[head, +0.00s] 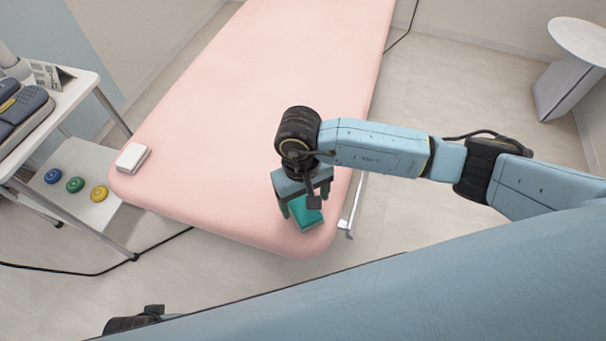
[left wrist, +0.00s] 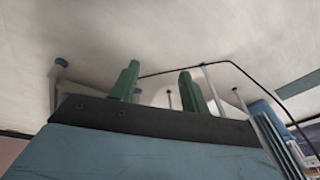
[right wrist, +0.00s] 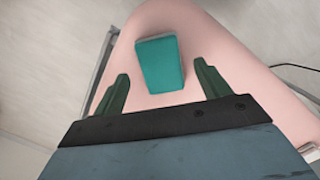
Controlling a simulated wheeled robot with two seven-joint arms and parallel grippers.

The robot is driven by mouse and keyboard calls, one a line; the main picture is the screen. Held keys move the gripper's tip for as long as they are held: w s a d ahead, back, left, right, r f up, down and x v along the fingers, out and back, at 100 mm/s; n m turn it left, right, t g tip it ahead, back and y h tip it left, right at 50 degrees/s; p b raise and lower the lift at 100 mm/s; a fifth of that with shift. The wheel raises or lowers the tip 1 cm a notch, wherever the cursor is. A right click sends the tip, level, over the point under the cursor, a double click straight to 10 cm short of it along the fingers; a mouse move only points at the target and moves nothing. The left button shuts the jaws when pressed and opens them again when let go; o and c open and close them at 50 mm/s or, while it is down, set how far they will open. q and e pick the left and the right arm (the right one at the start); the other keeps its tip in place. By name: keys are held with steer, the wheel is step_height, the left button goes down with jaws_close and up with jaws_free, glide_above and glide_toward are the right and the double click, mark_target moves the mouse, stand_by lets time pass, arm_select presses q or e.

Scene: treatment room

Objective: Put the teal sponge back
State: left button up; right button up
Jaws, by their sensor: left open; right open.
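The teal sponge (head: 305,214) lies on the near right corner of the pink treatment table (head: 240,130). In the right wrist view the sponge (right wrist: 160,64) lies flat just beyond and between the fingertips. My right gripper (head: 306,205) is open above the sponge, its fingers apart; in the right wrist view the gripper (right wrist: 162,82) has nothing between its pads. My left gripper (left wrist: 158,72) is open and empty, away from the table; in the head view only a dark part of that arm shows at the bottom left.
A white block (head: 133,158) lies on the table's left corner. A white trolley (head: 75,92) at left holds a dark grey case (head: 22,115); its lower shelf (head: 95,165) bears blue, green and yellow discs. A round white side table (head: 580,40) stands at far right.

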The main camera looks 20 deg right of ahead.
mark_target(303, 204)
arm_select(q)
steer(key=f, duration=0.1)
steer(key=s+a+f+p, duration=0.1)
steer(key=s+a+f, duration=0.1)
steer(key=f, duration=0.1)
steer(key=shift+s+a+f+p, duration=0.1)
steer(key=shift+s+p, duration=0.05)
steer(key=shift+p, duration=0.15)
arm_select(e)
step_height(303, 204, up, 9)
steer(key=w, duration=0.1)
steer(key=shift+r, duration=0.2)
steer(key=shift+a, duration=0.15)
